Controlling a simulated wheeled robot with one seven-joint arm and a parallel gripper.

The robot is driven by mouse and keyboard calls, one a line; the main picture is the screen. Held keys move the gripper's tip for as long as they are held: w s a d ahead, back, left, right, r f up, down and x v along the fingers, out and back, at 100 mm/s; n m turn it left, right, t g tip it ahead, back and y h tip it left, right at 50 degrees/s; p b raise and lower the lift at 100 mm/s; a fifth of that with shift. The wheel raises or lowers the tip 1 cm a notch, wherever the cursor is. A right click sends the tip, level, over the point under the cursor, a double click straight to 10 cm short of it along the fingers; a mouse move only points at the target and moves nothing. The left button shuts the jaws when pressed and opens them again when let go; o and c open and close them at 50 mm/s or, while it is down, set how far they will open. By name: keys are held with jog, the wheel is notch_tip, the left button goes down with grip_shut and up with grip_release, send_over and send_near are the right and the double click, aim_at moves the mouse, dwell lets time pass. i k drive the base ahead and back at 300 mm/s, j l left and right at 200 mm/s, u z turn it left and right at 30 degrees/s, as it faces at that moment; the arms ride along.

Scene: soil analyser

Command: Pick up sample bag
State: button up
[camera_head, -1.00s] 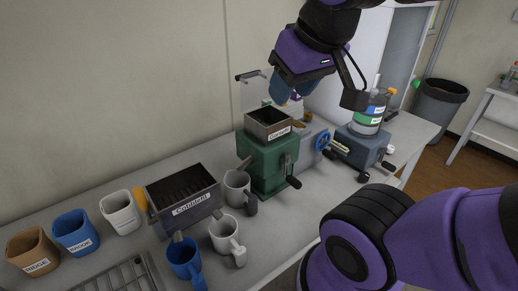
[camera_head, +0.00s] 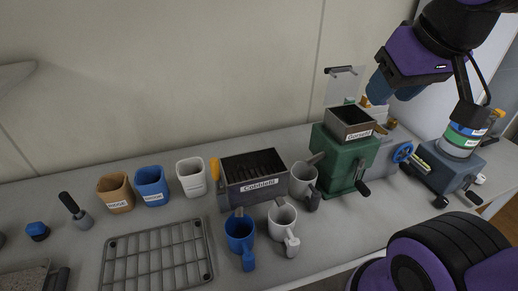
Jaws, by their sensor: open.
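I cannot tell for sure which thing is the sample bag. Three open, square-mouthed holders with labels stand in a row by the wall: a tan one (camera_head: 116,193), a blue one (camera_head: 151,186) and a white one (camera_head: 191,178). They are upright and a little apart. My gripper (camera_head: 432,98) is open at the upper right, above the bench and near the green grinder, far to the right of the row. Its dark finger (camera_head: 472,112) hangs down at the right. I see nothing clearly held in it, though its inside is partly hidden.
A dark "Cobblefill" box (camera_head: 245,200), several mugs including a blue one (camera_head: 240,236), and a green grinder (camera_head: 342,160) with a hopper fill the middle. A wire rack (camera_head: 157,255) lies front left. A handled tool (camera_head: 76,214) and blue knob (camera_head: 37,231) stand left.

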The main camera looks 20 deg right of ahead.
aim_at(118, 194)
jog(key=k+j+u, duration=0.15)
jog(key=j, duration=0.55)
jog(key=k+j+u, duration=0.15)
jog(key=j, duration=0.6)
jog(key=j+u, duration=0.15)
jog(key=j, duration=0.6)
